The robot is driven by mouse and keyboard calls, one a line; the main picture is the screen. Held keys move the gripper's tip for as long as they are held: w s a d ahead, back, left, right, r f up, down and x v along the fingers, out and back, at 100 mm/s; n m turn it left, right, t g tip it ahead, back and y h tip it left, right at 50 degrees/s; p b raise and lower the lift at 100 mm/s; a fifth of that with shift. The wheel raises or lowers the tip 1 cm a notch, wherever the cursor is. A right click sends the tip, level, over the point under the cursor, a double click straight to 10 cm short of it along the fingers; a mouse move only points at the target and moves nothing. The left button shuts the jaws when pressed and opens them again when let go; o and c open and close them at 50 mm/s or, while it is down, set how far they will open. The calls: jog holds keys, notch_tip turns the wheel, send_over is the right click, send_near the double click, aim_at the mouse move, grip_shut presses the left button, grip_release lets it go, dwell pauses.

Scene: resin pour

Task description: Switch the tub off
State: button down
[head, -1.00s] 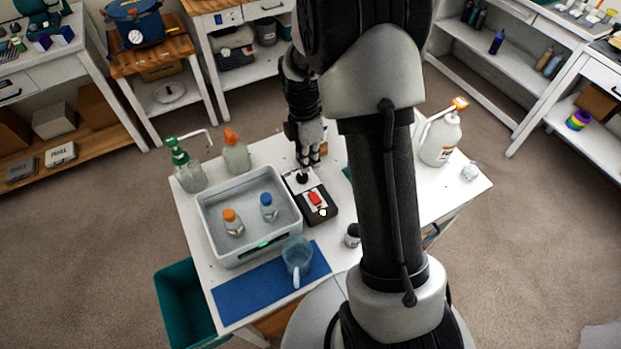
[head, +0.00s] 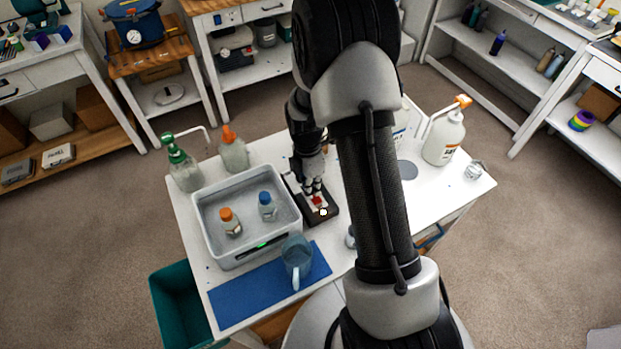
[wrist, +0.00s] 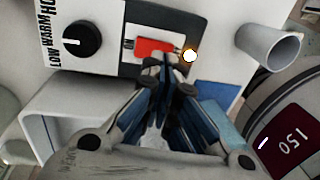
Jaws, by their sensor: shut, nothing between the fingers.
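The tub (head: 215,250) is a pale rectangular bath at the left of the table, with a green light on its front. An orange-capped bottle (head: 231,224) and a blue-capped bottle (head: 267,206) stand in it. Beside it is a control box with a red switch (wrist: 153,48), a black dial (wrist: 82,40) marked LOW, WARM, HOT, and a glowing lamp (wrist: 189,56). My gripper (head: 314,190) is shut and empty, pointing down at the switch. In the wrist view its fingertips (wrist: 166,68) are at the switch's near edge; I cannot tell whether they touch.
A jug (head: 297,257) stands on the blue mat (head: 245,297) in front of the tub. A green-topped pump bottle (head: 184,170) and an orange-topped bottle (head: 233,150) stand behind it. A large pump bottle (head: 444,138) is at right. A teal bin (head: 172,295) stands below left.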

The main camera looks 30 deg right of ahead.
aim_at(313, 202)
jog(key=shift+s+f, duration=0.15)
jog(key=shift+f, duration=0.95)
jog(key=shift+s+f, duration=0.25)
jog(key=shift+f, duration=0.15)
jog(key=shift+w, duration=0.15)
jog(key=shift+w+r, duration=0.1)
jog(key=shift+w, duration=0.65)
